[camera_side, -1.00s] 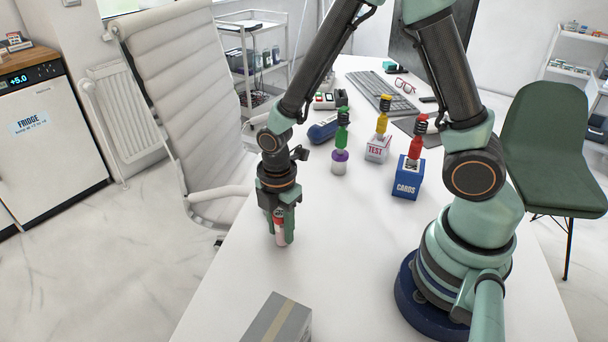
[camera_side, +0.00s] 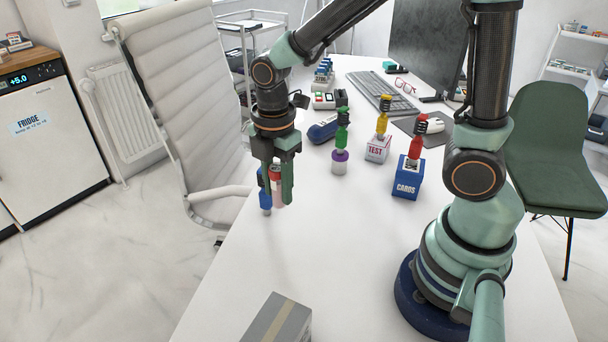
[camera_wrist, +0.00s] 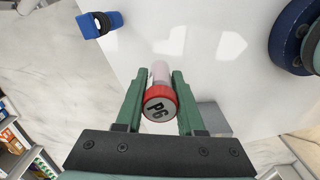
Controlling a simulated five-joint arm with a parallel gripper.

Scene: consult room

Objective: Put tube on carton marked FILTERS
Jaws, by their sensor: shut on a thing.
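The tube (camera_side: 277,188) has a pale pinkish body and a red cap. In the wrist view its cap (camera_wrist: 159,104) reads P6. My gripper (camera_side: 277,198) is shut on the tube and holds it roughly upright, seemingly above the white table. The fingers (camera_wrist: 158,76) lie on either side of it in the wrist view. A grey carton (camera_side: 268,322) with a tan tape strip lies at the front edge of the side view, partly cut off. I see no FILTERS marking on it. No readable FILTERS marking shows in either view.
A blue piece (camera_side: 264,198) stands close behind my gripper; it shows in the wrist view (camera_wrist: 100,24). To the right are a green-topped piece (camera_side: 340,152), a TEST box (camera_side: 377,150) and a CARDS box (camera_side: 406,183). Bare table lies between gripper and grey carton.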

